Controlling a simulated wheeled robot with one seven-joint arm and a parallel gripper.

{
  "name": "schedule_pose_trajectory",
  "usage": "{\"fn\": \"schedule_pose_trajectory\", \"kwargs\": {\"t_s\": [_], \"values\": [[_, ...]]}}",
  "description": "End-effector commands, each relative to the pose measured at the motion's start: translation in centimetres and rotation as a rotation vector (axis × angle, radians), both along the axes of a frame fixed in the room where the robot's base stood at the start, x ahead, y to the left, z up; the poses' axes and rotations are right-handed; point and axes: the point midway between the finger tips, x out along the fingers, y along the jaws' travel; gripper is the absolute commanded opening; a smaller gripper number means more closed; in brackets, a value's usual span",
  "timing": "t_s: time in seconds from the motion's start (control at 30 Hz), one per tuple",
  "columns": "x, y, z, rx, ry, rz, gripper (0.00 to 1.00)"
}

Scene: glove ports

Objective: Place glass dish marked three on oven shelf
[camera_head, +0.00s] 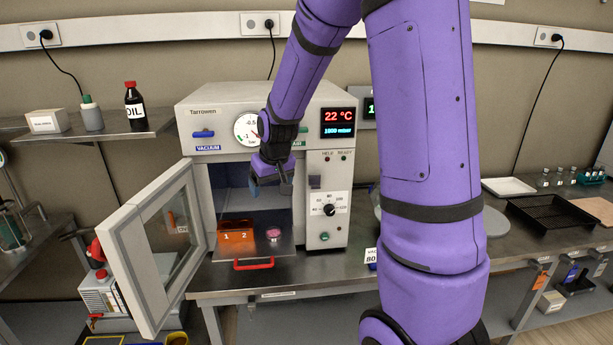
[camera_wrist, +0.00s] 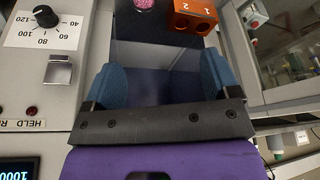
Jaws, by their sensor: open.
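The oven (camera_head: 328,172) stands on the bench with its door (camera_head: 128,262) swung open to the left. Its shelf (camera_head: 284,250), with a red front handle (camera_head: 253,265), carries an orange block (camera_head: 236,238) marked 1 and 2. A small round pink item (camera_head: 273,234) sits right of the block; I cannot make out a dish or a three on it. In the wrist view the pink item (camera_wrist: 144,4) and block (camera_wrist: 192,16) show at the top edge. My gripper (camera_head: 270,186) is open and empty at the oven mouth, above the shelf; its blue fingers (camera_wrist: 162,80) are apart.
The oven's panel shows 22 °C, with a black knob (camera_head: 329,210). A black tray (camera_head: 550,213) and a white tray (camera_head: 508,187) lie on the bench at right. A wall shelf (camera_head: 95,128) at left holds an oil bottle (camera_head: 135,107). The open door bounds the left side.

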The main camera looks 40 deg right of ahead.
Motion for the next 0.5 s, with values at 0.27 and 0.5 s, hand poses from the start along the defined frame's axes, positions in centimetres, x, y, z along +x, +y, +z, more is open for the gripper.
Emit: {"fn": "schedule_pose_trajectory", "kwargs": {"t_s": [0.27,0.5], "values": [[-6.6,4.4,8.3,-0.009,-0.045,0.051,0.82],[-13.4,7.4,13.0,-0.010,-0.076,0.090,0.82]]}}
